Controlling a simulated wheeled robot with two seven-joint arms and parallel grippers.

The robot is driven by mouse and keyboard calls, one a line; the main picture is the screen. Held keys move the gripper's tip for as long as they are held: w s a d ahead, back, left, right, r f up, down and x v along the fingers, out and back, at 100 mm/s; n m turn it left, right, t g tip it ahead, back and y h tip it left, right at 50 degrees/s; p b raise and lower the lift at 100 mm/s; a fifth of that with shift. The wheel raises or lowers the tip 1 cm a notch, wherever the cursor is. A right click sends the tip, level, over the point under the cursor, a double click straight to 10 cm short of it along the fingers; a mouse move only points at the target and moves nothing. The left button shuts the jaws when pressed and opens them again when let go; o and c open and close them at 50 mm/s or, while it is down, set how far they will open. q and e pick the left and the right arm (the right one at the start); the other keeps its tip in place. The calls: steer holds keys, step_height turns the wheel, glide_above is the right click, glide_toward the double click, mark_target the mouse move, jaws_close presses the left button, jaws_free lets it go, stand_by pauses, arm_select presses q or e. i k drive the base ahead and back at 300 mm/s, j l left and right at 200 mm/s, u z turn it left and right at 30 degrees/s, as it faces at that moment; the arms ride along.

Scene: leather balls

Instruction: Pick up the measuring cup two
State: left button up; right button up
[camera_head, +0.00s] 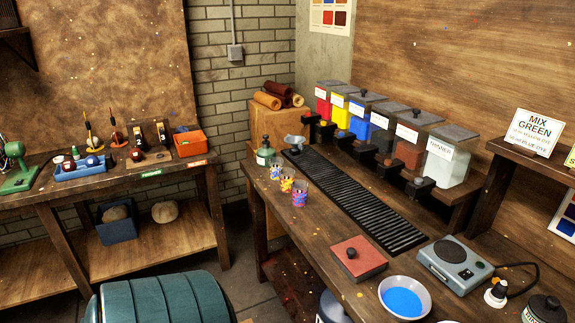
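Three small clear cups with coloured markings stand in a row on the right workbench, left of the black slatted grate. The far cup (276,171) is the palest, the middle cup (287,183) has yellow-orange markings, and the near cup (299,197) has purple and pink ones. I cannot read any number on them, so I cannot tell which is measuring cup two. Neither of my grippers is in view, and nothing is touching the cups.
A green bottle (265,155) stands behind the cups. The black grate (355,200) runs beside them below several dye dispensers. Nearer are a red block (358,257), a bowl of blue liquid (404,298) and a scale (455,262). A teal ribbed drum (160,300) is at lower left.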

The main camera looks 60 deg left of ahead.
mark_target(287, 181)
steer(key=u, duration=1.9)
steer(key=i+j+z, duration=1)
steer(key=j, duration=0.15)
